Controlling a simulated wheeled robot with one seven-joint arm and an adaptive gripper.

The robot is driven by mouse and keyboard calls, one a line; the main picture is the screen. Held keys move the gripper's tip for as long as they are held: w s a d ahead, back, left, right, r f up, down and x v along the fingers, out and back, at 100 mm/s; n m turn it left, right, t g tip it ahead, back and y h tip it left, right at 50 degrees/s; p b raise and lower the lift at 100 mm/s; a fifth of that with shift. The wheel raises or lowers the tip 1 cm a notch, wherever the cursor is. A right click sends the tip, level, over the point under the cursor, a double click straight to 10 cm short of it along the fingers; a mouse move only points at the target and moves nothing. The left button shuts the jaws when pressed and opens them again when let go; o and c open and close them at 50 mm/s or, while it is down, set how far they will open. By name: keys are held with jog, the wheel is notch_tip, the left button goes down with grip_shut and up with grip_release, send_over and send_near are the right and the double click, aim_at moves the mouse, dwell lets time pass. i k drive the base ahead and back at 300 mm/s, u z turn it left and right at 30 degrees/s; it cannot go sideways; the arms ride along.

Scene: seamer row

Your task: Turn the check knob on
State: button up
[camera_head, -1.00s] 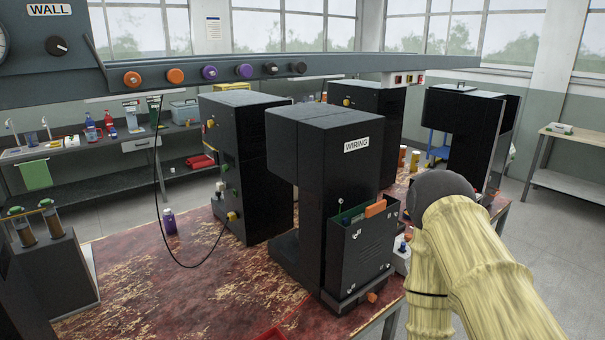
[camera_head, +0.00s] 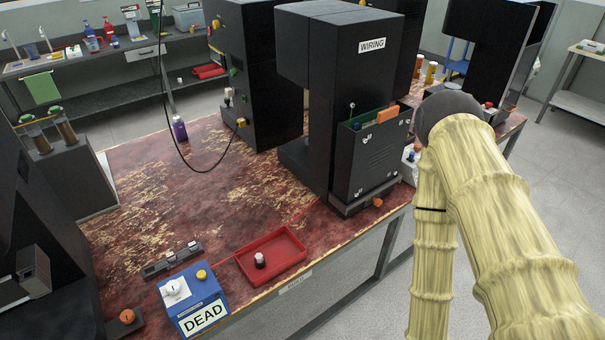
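No label reading "check" is legible, so I cannot tell which knob is the check knob. A blue box (camera_head: 196,300) labelled DEAD stands at the table's near edge. It carries a white dial knob (camera_head: 174,290) and a yellow button (camera_head: 201,274). An orange knob (camera_head: 127,317) sits on a small dark block left of it. Another orange knob (camera_head: 378,202) is at the foot of the black machine labelled WIRING (camera_head: 340,90). My yellow arm shows at the right, over the floor and table edge. My gripper is out of view.
A red tray (camera_head: 296,236) holding a small dark, white-topped piece lies right of the blue box. A dark strip (camera_head: 160,265) lies behind the box. A black cable (camera_head: 190,172) hangs to the table. The worn red tabletop (camera_head: 230,195) is clear in the middle.

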aim_at(173, 287)
jog(key=u, duration=1.9)
jog(key=k, duration=0.55)
jog(key=z, duration=0.1)
jog(key=i, duration=0.3)
